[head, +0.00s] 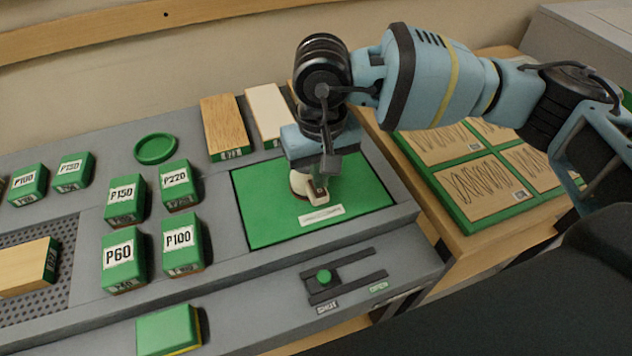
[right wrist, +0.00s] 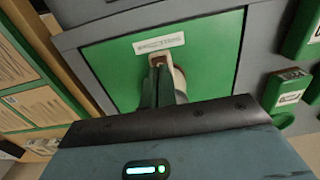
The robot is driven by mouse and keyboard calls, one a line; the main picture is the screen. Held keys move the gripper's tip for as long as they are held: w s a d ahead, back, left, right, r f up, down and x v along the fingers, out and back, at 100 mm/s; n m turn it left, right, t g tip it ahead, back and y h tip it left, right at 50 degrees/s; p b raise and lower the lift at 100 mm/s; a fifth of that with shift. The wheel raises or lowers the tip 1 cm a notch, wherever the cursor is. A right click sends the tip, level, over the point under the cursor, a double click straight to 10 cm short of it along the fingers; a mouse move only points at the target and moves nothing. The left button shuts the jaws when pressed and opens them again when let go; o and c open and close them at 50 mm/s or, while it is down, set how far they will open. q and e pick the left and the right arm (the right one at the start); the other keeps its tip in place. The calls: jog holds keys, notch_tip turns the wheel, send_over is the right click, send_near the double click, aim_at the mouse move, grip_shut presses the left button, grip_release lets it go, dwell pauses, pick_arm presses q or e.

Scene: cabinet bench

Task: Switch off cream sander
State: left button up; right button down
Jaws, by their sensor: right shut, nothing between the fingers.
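The cream sander (head: 299,184) sits on the green mat (head: 262,208), largely hidden under my right gripper (head: 325,176). Its near end with a small dark part shows in front of the gripper. In the right wrist view, the sander (right wrist: 180,82) is partly behind the shut fingers (right wrist: 160,88), whose tips are at its brownish end. The right gripper points down, is shut and holds nothing. I cannot tell whether the tips touch the sander or how its switch is set. My left gripper is out of view.
Green grit blocks (head: 122,258) stand left of the mat, with a green ring (head: 155,148) behind them. Wood and cream blocks (head: 268,112) stand behind the mat. Sheets in a green frame (head: 455,190) lie right.

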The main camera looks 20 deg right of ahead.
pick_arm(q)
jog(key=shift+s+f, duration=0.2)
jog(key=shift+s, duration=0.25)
pick_arm(e)
jog(key=shift+f, duration=0.25)
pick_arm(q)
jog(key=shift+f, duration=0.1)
pick_arm(e)
jog(key=shift+f, duration=0.1)
